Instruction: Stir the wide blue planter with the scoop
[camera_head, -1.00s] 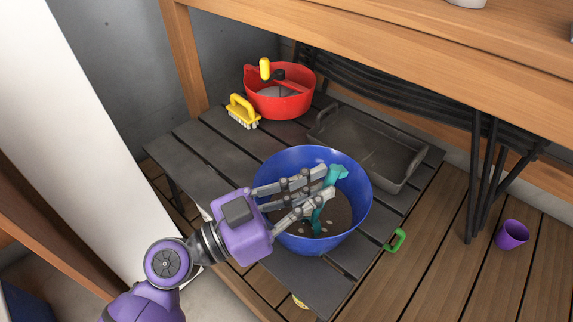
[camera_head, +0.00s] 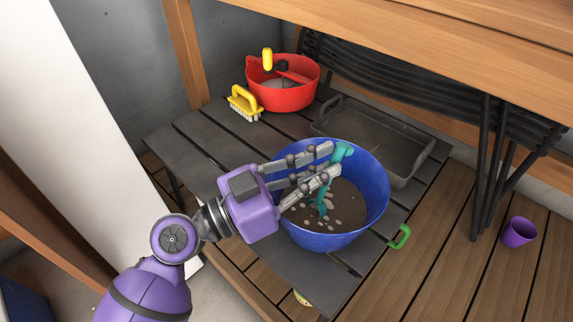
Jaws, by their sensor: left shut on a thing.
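The wide blue planter (camera_head: 367,207) stands on a dark slatted table (camera_head: 205,143) and holds brown soil with several pale pebbles. The teal scoop (camera_head: 324,190) is upright in the planter, its lower end at the soil; whether its tip is buried I cannot tell. My left gripper (camera_head: 331,163) reaches over the planter's left rim and is shut on the upper part of the scoop. My right gripper is not in view.
A red tub (camera_head: 289,98) with a yellow-knobbed part and a yellow brush (camera_head: 243,104) stand at the back. A dark tray (camera_head: 388,157) lies right behind the planter. A green handle (camera_head: 400,237) shows at the table's right edge. A purple cup (camera_head: 519,232) is on the decking.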

